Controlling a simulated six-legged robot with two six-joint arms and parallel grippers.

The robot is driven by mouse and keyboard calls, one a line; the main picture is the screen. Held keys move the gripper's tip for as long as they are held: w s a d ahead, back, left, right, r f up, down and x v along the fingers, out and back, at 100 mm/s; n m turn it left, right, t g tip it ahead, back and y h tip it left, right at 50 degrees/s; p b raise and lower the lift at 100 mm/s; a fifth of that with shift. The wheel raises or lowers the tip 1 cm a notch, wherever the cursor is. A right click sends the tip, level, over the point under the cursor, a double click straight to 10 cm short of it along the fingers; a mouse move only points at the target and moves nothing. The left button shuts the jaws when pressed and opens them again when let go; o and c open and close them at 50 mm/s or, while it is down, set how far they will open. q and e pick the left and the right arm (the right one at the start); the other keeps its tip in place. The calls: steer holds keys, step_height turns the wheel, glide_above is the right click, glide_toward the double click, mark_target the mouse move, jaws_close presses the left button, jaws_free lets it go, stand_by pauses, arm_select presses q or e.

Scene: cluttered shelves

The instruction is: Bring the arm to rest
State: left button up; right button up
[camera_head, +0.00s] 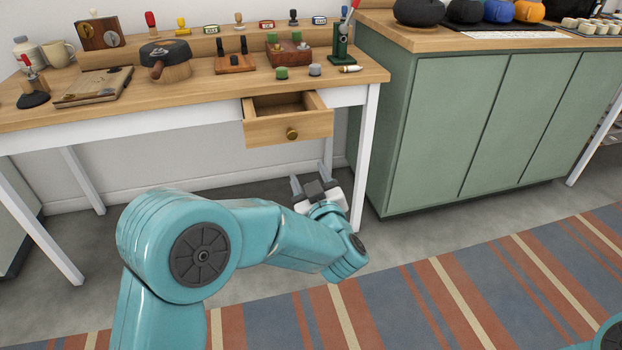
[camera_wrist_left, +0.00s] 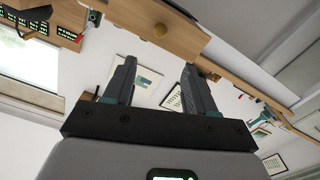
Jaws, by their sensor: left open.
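My left arm (camera_head: 240,240) is teal and reaches in from the lower left. My left gripper (camera_head: 310,181) is open and empty, below and in front of the wooden table's open drawer (camera_head: 288,126). In the left wrist view the two dark fingers of the left gripper (camera_wrist_left: 158,82) stand apart with nothing between them. The drawer with its round knob (camera_wrist_left: 160,31) shows beyond them in that view. A small part of teal (camera_head: 608,335), likely my right arm, shows at the lower right edge. My right gripper is out of view.
The wooden table (camera_head: 210,95) holds stamps, a round dark block and a green press (camera_head: 341,45). A white table leg (camera_head: 364,160) stands just right of my left gripper. A green cabinet (camera_head: 480,125) stands to the right. A striped rug (camera_head: 480,285) covers open floor in front.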

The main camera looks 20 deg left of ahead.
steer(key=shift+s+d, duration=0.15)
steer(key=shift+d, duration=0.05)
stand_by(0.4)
